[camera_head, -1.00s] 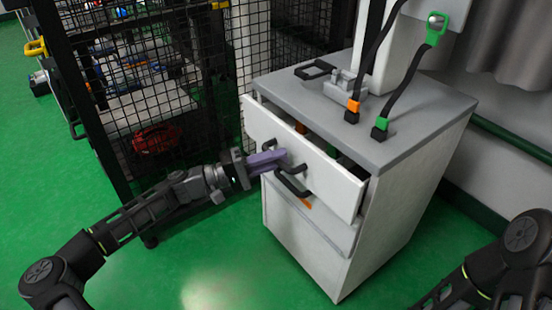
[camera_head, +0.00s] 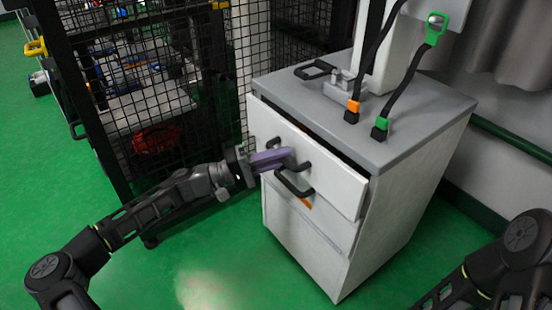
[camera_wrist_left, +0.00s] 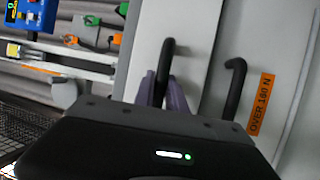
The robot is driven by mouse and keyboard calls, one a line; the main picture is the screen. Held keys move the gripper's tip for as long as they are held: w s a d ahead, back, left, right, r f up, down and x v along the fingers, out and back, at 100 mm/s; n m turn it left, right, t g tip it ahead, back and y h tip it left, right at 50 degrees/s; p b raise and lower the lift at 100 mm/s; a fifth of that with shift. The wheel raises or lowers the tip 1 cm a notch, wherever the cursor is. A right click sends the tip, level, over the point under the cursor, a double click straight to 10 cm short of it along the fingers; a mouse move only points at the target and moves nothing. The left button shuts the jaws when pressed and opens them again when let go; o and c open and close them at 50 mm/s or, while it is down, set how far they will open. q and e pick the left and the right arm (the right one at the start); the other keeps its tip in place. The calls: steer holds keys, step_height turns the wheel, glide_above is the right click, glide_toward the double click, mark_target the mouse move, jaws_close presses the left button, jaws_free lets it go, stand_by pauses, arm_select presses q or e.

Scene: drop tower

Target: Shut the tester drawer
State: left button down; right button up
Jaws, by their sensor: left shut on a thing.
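The tester drawer (camera_head: 335,182) is the white upper drawer of the grey-topped cabinet. It stands slightly open, with a narrow dark gap behind its front panel. My left gripper (camera_head: 288,158), with purple fingers, is at the dark bar handle (camera_head: 304,166) on this front. In the left wrist view the fingers (camera_wrist_left: 164,92) are shut around the drawer handle (camera_wrist_left: 167,50). The fingers hide part of the handle. My right gripper is out of view; only part of my right arm shows at lower right.
A second dark handle (camera_head: 293,186) sits just below, beside an orange label (camera_wrist_left: 262,104). Cables with orange and green plugs (camera_head: 380,128) stand on the cabinet top (camera_head: 420,115). A black mesh cage (camera_head: 150,90) stands close on the left. Green floor is clear in front.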

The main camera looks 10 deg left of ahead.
arm_select(q)
steer(key=shift+w+d, duration=0.8)
steer(key=shift+w, duration=0.3)
steer(key=c, duration=1.4)
jaws_free()
steer(key=shift+w+d, duration=0.1)
steer(key=shift+d, duration=0.05)
steer(key=shift+o, duration=0.2)
